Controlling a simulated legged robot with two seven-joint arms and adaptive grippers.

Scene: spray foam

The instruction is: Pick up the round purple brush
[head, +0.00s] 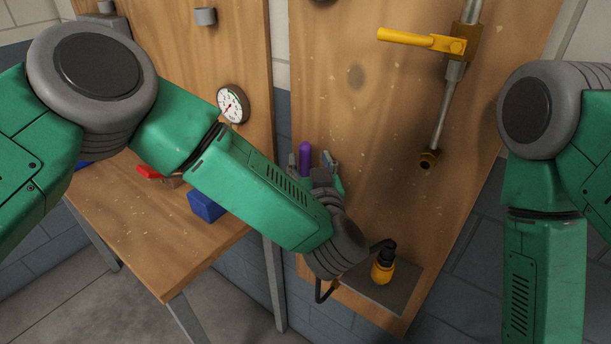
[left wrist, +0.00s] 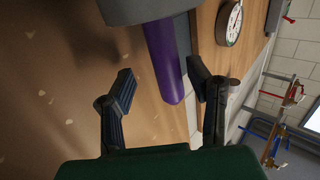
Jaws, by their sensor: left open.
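The purple brush (head: 305,156) shows as an upright rounded purple piece in front of the wooden panel, just beyond my left forearm. In the left wrist view its smooth purple length (left wrist: 163,55) extends from a grey block (left wrist: 150,8) at the top edge. The rest of the brush is hidden. My left gripper (left wrist: 160,70) is open, with one dark finger on each side of the purple piece in the picture. The right finger appears closer to it; I cannot tell whether it touches. In the head view my left fingers are mostly hidden by the wrist. My right gripper is out of frame.
A yellow-and-black bottle (head: 383,265) stands on a small grey shelf (head: 400,295) right of my left wrist. A pipe (head: 440,110) with a yellow handle (head: 410,39) is on the panel. A gauge (head: 233,104) and a blue block (head: 206,205) are at left.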

